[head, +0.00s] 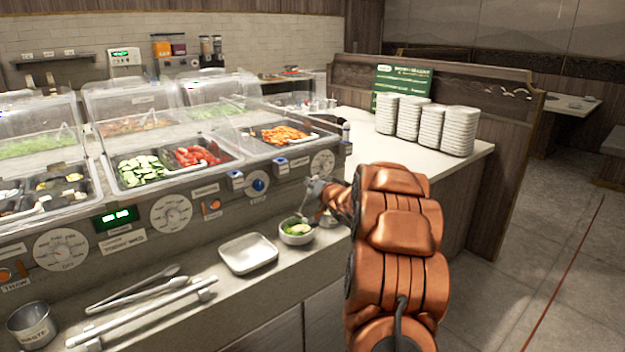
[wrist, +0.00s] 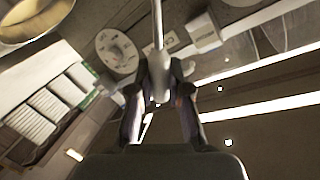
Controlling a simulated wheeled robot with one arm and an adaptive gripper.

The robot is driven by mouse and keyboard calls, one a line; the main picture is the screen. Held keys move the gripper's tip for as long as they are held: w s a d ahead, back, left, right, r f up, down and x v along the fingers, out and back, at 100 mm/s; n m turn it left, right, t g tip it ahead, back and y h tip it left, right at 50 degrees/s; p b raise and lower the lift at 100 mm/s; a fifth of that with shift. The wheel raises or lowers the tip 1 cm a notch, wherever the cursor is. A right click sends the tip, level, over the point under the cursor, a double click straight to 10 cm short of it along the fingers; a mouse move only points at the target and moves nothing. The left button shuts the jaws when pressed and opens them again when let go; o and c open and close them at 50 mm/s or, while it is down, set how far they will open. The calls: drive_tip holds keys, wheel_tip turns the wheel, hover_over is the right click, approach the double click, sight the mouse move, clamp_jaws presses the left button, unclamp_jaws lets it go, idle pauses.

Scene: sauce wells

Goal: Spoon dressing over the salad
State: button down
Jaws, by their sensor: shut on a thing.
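A small white bowl of green salad (head: 296,230) stands on the front ledge of the salad bar. My gripper (head: 322,190) is just above and beside the bowl, largely hidden by my arm in the head view. In the wrist view my gripper (wrist: 158,98) is shut on a thin metal handle (wrist: 158,28), seemingly a spoon or ladle. In the head view a thin tool reaches down toward the bowl; whether its tip touches the salad, and whether it holds dressing, I cannot tell. A round rim (wrist: 25,22) shows at the wrist view's top left corner; I cannot tell what it is.
An empty square dish (head: 248,254) sits left of the bowl. Tongs (head: 135,292), a rail and a metal waste cup (head: 32,325) lie farther left. Covered food bins (head: 165,163) are behind. Plate stacks (head: 425,124) stand on the side counter. Floor at right is clear.

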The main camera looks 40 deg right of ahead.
drive_tip(key=shift+d+f+m+y+p, duration=0.25)
drive_tip(key=shift+d+f+m+p, duration=0.3)
drive_tip(key=shift+p, duration=2.8)
drive_tip(key=shift+d+f+m+y+p, duration=0.3)
drive_tip(key=shift+d+m+p, duration=0.3)
drive_tip(key=shift+p, duration=2.7)
drive_tip(key=d+f+m+p, duration=0.1)
drive_tip(key=p, duration=0.5)
drive_tip(key=shift+g+y, duration=0.25)
drive_tip(key=shift+g, duration=0.05)
drive_tip(key=shift+f, duration=0.25)
